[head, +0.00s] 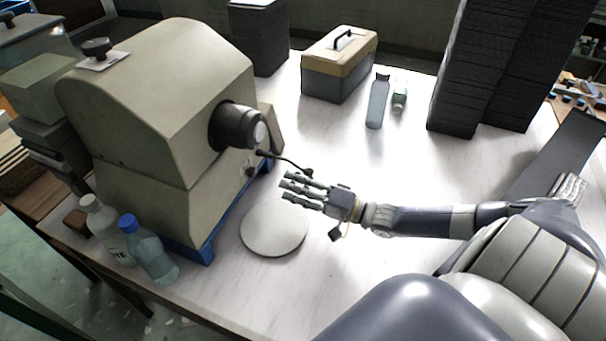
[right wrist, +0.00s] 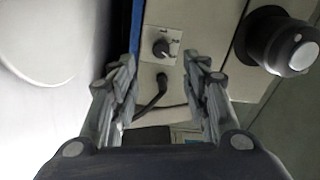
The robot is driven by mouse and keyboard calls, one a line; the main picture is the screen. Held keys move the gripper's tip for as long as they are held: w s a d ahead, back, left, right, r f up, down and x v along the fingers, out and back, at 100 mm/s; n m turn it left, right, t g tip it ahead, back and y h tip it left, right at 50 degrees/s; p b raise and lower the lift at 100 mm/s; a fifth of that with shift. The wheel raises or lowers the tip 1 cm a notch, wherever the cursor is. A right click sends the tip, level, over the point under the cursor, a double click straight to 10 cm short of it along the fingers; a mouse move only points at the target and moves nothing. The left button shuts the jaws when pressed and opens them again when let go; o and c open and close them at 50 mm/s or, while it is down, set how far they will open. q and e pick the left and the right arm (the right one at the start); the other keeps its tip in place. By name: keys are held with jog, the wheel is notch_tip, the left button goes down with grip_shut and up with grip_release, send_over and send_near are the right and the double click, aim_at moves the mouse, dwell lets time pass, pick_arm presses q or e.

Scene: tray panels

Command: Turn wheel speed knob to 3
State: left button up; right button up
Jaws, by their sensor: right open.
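The beige machine (head: 160,95) stands at the left of the head view. In the right wrist view a small black knob (right wrist: 161,49) sits on a white marked plate (right wrist: 172,40) on the machine's face. Its markings are too small to read. Another black knob (head: 96,47) sits on a white plate on top of the machine; I cannot tell which one is the wheel speed knob. My right gripper (head: 291,188) is open and empty, to the right of the machine and apart from it. In the wrist view its fingers (right wrist: 163,78) frame the small knob. My left gripper is not in view.
A black cylinder (head: 232,127) juts from the machine, with a dark cable (head: 285,162) below. A pale round disc (head: 274,228) lies near the gripper. Bottles (head: 150,250) stand at the front left. A toolbox (head: 339,68) and black stacks (head: 468,75) stand behind.

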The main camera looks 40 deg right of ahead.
jog(key=shift+v, duration=1.3)
